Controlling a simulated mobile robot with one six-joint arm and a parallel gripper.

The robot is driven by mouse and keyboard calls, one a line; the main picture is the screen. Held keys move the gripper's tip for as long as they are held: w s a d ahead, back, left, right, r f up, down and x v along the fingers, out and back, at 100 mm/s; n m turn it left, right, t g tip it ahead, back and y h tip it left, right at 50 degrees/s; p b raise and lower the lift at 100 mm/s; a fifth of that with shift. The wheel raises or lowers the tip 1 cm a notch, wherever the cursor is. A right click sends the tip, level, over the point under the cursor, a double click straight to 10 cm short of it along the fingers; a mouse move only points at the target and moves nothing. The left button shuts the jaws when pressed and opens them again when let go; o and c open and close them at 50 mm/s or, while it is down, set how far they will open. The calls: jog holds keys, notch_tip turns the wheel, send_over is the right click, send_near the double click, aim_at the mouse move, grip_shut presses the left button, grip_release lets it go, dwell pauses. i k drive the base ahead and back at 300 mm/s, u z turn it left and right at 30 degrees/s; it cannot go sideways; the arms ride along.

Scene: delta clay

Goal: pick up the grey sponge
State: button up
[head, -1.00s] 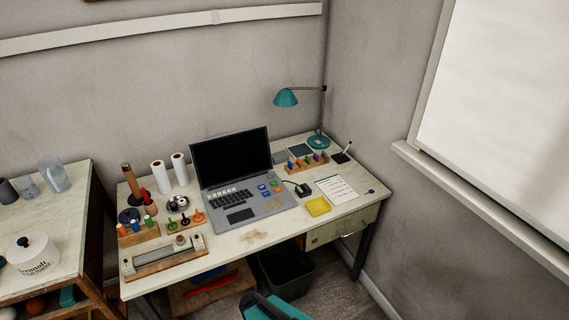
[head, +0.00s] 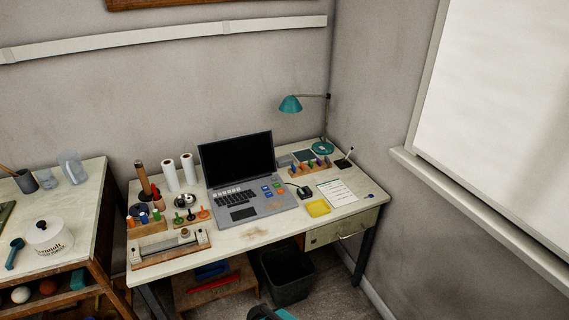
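I cannot make out a grey sponge in the head view. The desk (head: 285,232) holds a laptop (head: 238,172), a yellow square item (head: 318,208) and a sheet of paper (head: 337,192), but nothing I can clearly tell as a grey sponge. The side table (head: 85,215) at the left is cut off by the frame edge, so part of its top is hidden.
A white lidded pot (head: 50,237) and glass jars stand on the side table. A teal lamp (head: 291,104) stands at the desk's back right. A dark bin (head: 288,275) and a wooden step (head: 213,289) are under the desk. A window (head: 495,120) is at right.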

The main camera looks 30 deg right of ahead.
aim_at(283, 161)
jog(key=u, duration=0.85)
jog(key=i, duration=0.45)
jog(key=z, duration=0.55)
